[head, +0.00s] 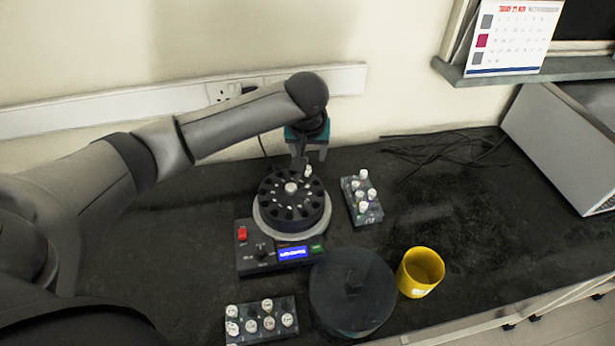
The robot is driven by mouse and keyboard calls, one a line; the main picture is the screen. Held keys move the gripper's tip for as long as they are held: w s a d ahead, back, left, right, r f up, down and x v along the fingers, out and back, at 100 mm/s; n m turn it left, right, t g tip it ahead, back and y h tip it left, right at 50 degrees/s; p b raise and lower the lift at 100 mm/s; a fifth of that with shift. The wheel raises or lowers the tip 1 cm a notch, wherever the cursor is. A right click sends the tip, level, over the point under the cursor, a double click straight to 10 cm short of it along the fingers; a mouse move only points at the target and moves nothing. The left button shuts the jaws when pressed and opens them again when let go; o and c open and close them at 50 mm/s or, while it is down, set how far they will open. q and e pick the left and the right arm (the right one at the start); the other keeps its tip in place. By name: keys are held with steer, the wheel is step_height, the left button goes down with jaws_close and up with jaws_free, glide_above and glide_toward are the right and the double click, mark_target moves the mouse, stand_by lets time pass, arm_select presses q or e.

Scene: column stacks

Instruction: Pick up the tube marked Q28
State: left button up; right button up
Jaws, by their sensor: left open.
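My left gripper (308,160) is open and points down at the back right of the dark round rotor (290,212) of a small centrifuge. A white-capped tube (308,171) stands in the rotor just below the fingertips. I cannot tell whether they touch it. Several white-capped tubes stand in a rack (373,217) right of the centrifuge, and several more in a front rack (288,306). The marks on the caps are too small to read, so I cannot tell which tube is Q28. My right gripper is not in view.
The centrifuge has a panel with a blue display (293,252) and a red switch (242,234). A dark round lid (335,308) lies in front, beside a yellow cup (420,272). Black cables (440,148) lie at the back. A grey box (565,145) stands right.

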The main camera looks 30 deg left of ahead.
mark_target(307, 176)
arm_select(q)
steer(key=x, duration=0.3)
steer(key=shift+a+b+x, duration=0.2)
steer(key=shift+b+x, duration=0.7)
steer(key=shift+x, duration=1.8)
steer(key=shift+r, duration=0.1)
jaws_close()
